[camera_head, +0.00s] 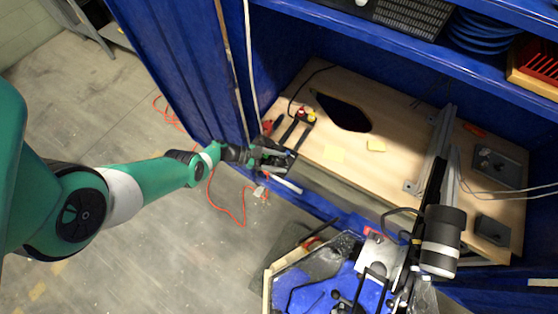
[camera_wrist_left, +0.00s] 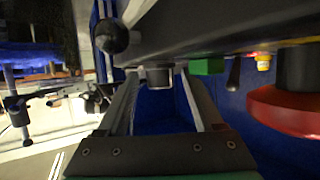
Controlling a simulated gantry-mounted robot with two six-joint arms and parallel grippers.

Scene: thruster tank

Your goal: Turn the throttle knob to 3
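A dark control panel (camera_wrist_left: 190,35) fills the top of the left wrist view. A short grey knob (camera_wrist_left: 158,75) sticks out of it, and a black ball-ended knob (camera_wrist_left: 110,37) is to the left. I cannot tell for certain which is the throttle knob, and no numbers are readable. My left gripper (camera_wrist_left: 160,80) is open, with its fingertips on either side of the grey knob and visible gaps. In the head view my left gripper (camera_head: 277,160) is at the bench's front left edge, its fingers hard to make out. My right gripper is not in view.
A green button (camera_wrist_left: 207,66), a small dark lever and a large red knob (camera_wrist_left: 290,108) are right of the fingers. The wooden bench (camera_head: 345,160) has a dark hole. An orange cable (camera_head: 235,215) lies on the floor.

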